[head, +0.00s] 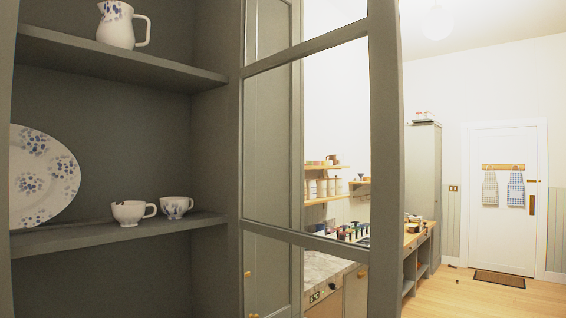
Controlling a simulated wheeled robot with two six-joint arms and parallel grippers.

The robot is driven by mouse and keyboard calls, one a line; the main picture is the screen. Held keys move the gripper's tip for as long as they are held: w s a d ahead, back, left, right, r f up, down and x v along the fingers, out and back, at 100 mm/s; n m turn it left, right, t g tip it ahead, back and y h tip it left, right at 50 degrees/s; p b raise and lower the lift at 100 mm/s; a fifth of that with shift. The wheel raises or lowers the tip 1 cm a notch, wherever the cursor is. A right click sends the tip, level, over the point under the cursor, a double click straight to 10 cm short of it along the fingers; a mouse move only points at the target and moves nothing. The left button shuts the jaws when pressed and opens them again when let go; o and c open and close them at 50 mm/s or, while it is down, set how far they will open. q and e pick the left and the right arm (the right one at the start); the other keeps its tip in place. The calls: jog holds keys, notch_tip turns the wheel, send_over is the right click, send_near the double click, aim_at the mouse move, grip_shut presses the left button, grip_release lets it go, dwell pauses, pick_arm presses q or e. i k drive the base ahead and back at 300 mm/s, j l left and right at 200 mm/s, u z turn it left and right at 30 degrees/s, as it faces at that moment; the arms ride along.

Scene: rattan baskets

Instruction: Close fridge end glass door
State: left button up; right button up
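A grey-framed glass door (386,150) stands open in the middle of the head view, at an angle to the cabinet. Its clear panes (335,150) let the kitchen behind show through. To its left is the open grey cabinet (110,92) with shelves. The door's lower end runs out of the picture. Neither of my grippers shows in this view.

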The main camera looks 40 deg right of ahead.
aim_at(384, 256)
jog(key=l+u, duration=0.1)
jog(key=l, duration=0.45)
jog(key=l+u, duration=0.15)
jog(key=l, duration=0.4)
jog(key=l+u, duration=0.1)
jog(key=l, duration=0.45)
jog(key=l+u, duration=0.1)
jog(key=l, duration=0.45)
jog(key=k+l+u, duration=0.15)
jog(key=l, duration=0.35)
jog(key=l+u, duration=0.1)
jog(key=l, duration=0.45)
jog(key=k+l+u, duration=0.1)
jog(key=l, duration=0.45)
